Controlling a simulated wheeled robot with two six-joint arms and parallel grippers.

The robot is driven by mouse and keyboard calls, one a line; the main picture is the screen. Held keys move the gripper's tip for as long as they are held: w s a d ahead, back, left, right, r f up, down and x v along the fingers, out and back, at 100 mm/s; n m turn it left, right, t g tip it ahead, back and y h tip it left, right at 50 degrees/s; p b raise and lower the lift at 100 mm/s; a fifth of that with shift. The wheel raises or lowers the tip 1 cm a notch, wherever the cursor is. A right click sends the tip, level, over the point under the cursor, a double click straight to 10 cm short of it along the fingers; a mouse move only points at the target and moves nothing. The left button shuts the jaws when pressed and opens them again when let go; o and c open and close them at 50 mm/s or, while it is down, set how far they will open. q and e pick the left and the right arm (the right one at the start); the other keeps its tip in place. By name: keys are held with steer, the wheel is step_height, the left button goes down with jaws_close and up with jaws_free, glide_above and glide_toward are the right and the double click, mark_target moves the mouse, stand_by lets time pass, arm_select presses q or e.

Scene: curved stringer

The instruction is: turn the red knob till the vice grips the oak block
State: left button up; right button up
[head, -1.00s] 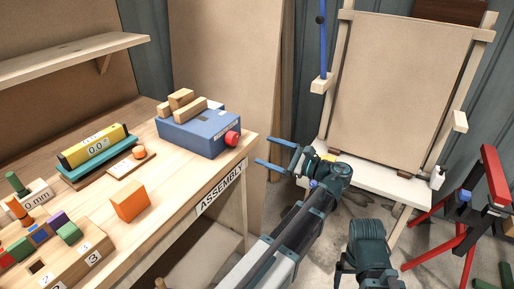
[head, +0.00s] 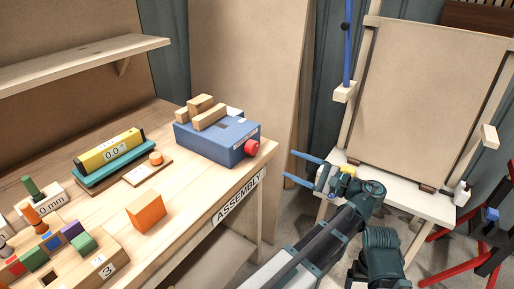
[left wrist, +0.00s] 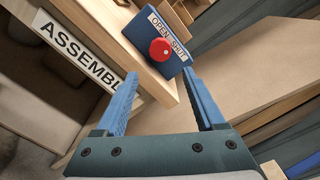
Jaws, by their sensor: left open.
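The vice is a blue box (head: 208,143) at the front right corner of the workbench. Its red knob (head: 252,149) is on the end face. In the left wrist view the knob (left wrist: 161,49) sits below an "OPEN SHUT" label, between and beyond my fingers. Pale wooden blocks (head: 211,117) are on top of the vice; I cannot tell which is the oak block or whether the jaws touch it. My left gripper (head: 289,165) is open and empty, to the right of the knob and apart from it, its blue fingers pointing toward it. My right gripper is not in view.
The bench edge with the "ASSEMBLY" label (head: 238,197) runs just below the vice. An orange block (head: 146,211), a yellow gauge (head: 110,152) and coloured pegs lie on the bench. An easel board (head: 430,100) on a white table stands behind my arm.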

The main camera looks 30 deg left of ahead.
mark_target(255, 149)
arm_select(q)
steer(key=a, duration=0.9)
steer(key=w+a, duration=0.1)
steer(key=a, duration=0.3)
steer(key=shift+a, duration=0.35)
steer(key=c, duration=1.1)
steer(key=shift+m, duration=0.3)
steer(key=o, duration=1.1)
steer(key=shift+d, duration=0.1)
